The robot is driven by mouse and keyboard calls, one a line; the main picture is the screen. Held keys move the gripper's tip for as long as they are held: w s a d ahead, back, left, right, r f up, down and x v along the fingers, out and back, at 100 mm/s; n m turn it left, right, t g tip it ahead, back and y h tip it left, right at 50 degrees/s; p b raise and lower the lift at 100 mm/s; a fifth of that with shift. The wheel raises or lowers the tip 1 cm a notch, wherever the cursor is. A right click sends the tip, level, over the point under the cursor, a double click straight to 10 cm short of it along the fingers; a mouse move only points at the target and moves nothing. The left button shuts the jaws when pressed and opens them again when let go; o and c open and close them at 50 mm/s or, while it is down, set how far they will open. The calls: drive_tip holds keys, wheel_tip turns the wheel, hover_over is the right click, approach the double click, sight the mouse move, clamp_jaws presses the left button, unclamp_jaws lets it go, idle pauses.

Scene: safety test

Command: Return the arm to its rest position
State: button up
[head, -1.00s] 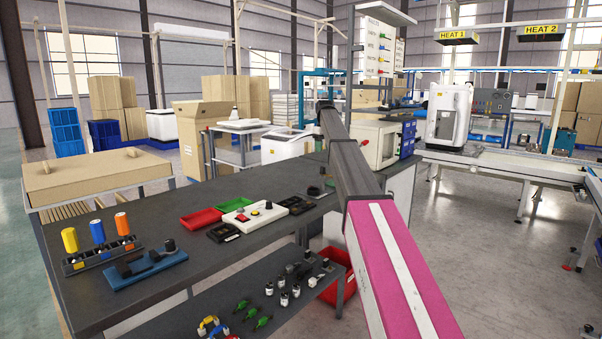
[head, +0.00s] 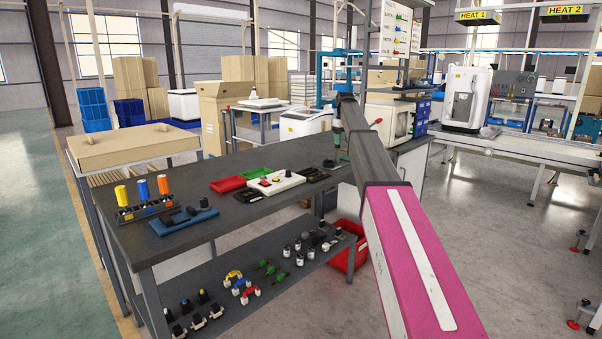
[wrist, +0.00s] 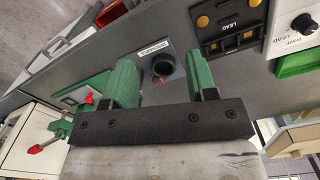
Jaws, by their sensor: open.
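My gripper (wrist: 163,88) shows in the wrist view with its two green fingers apart and nothing between them. Beyond the fingers is the dark grey bench top with a round dark fitting (wrist: 163,66) beside a small label. My pink and dark arm stretches forward over the right end of the workbench (head: 190,238) in the head view. Its far end is near the bench's back right, where the fingers are too small and covered to make out.
On the bench are a red tray (head: 227,184), a green tray (head: 255,172), a white button box (head: 275,182) and a blue fixture (head: 183,222). A red bin (head: 348,246) stands below.

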drive_tip(key=s+f+m, duration=0.1)
drive_tip(key=s+f, duration=1.1)
drive_tip(key=f, duration=0.2)
drive_tip(key=s+f+m, duration=0.2)
drive_tip(key=s+f, duration=0.9)
drive_tip(key=f, duration=0.3)
drive_tip(key=s+f+m, duration=0.1)
drive_tip(key=s+f, duration=0.6)
drive_tip(key=s, duration=0.6)
drive_tip(key=s+f+m, duration=0.1)
drive_tip(key=s+f, duration=0.6)
drive_tip(key=s, duration=0.7)
drive_tip(key=shift+f+m, duration=0.15)
drive_tip(key=shift+m, duration=0.25)
